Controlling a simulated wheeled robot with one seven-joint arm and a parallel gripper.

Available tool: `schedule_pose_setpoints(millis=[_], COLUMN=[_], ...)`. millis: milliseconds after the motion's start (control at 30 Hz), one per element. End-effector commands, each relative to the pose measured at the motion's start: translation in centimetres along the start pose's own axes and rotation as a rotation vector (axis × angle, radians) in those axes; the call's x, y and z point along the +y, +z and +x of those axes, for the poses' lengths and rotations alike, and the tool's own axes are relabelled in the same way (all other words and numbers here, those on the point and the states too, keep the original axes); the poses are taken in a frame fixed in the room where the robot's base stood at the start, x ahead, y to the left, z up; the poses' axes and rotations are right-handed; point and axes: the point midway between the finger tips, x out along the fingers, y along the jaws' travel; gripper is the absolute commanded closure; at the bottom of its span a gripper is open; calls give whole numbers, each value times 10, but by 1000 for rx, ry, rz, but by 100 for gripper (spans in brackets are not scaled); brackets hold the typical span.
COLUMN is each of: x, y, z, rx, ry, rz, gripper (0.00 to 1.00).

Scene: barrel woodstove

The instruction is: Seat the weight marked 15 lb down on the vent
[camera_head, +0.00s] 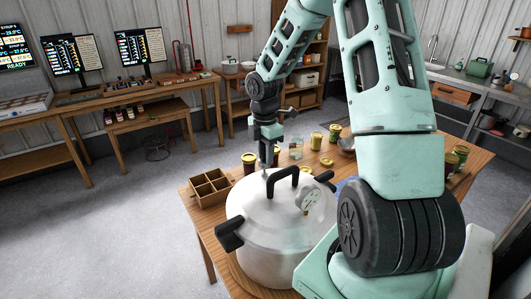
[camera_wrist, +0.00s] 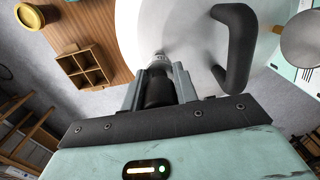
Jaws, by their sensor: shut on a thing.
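The large silver pressure canner (camera_head: 275,235) stands on the wooden table, its lid on, with a black arched handle (camera_head: 283,178) across the top. My gripper (camera_head: 266,162) points down over the far left part of the lid. In the wrist view my gripper (camera_wrist: 158,88) is shut on a dark, rounded weight (camera_wrist: 158,92) between its fingers. A small silver piece (camera_wrist: 159,60) shows just beyond the weight, at the lid; I cannot tell whether it is the vent or part of the weight. The marking on the weight is not readable. The contact between weight and vent is hidden.
The lid handle (camera_wrist: 236,48) rises right of my gripper, with the dial gauge (camera_head: 311,200) beyond it. A divided wooden box (camera_head: 209,188) stands left of the canner. Several jars, one with a yellow lid (camera_head: 249,160), stand behind it. Open floor lies left of the table.

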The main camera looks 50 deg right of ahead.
Motion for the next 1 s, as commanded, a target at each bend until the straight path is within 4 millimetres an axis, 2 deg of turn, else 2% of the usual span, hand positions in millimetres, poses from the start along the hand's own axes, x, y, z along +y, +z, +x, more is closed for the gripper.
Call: schedule_pose_setpoints(millis=[1000], x=[0], y=[0], z=[17], rx=[0], ry=[0], rz=[1], gripper=[100])
